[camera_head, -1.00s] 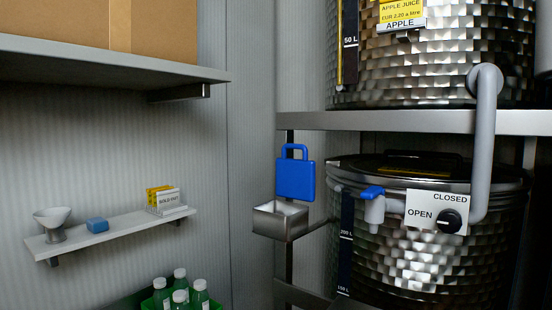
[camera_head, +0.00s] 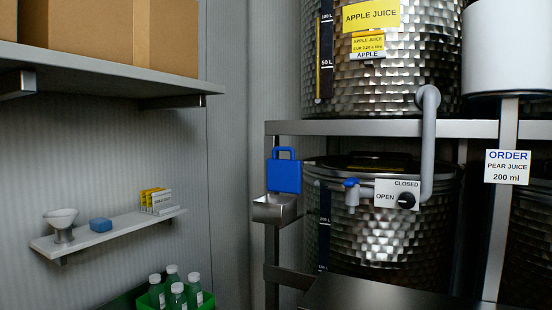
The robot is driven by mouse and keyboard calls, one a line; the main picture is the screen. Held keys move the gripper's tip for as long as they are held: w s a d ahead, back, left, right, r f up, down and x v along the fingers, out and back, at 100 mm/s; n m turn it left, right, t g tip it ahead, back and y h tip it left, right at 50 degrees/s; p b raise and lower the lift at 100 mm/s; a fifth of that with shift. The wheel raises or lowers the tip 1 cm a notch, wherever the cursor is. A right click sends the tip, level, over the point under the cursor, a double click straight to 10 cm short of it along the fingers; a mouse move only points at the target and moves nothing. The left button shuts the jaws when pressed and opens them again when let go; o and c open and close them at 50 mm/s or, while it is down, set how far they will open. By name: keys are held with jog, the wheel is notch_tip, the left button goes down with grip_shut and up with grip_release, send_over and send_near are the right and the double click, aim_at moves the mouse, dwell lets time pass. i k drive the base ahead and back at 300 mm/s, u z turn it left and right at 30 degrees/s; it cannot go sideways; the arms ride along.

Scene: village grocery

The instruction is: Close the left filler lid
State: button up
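A blue lid (camera_head: 285,177) with a loop handle on its top edge stands upright at the back of a small metal box (camera_head: 270,211). The box is fixed to the rack post left of the lower tank, and its top is open. I take this to be the left filler; no label on it names it. My gripper is not in view, so its state and its distance from the lid do not show.
The lower tank (camera_head: 395,235) has a tap and a dial (camera_head: 406,200) marked OPEN and CLOSED. A shelf (camera_head: 105,238) and a green crate (camera_head: 208,300) of bottles are left. A dark flat surface (camera_head: 375,295) lies in front. An order sign (camera_head: 507,167) reads pear juice, 200 ml.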

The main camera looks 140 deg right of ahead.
aim_at(284, 176)
jog(key=z, duration=5.25)
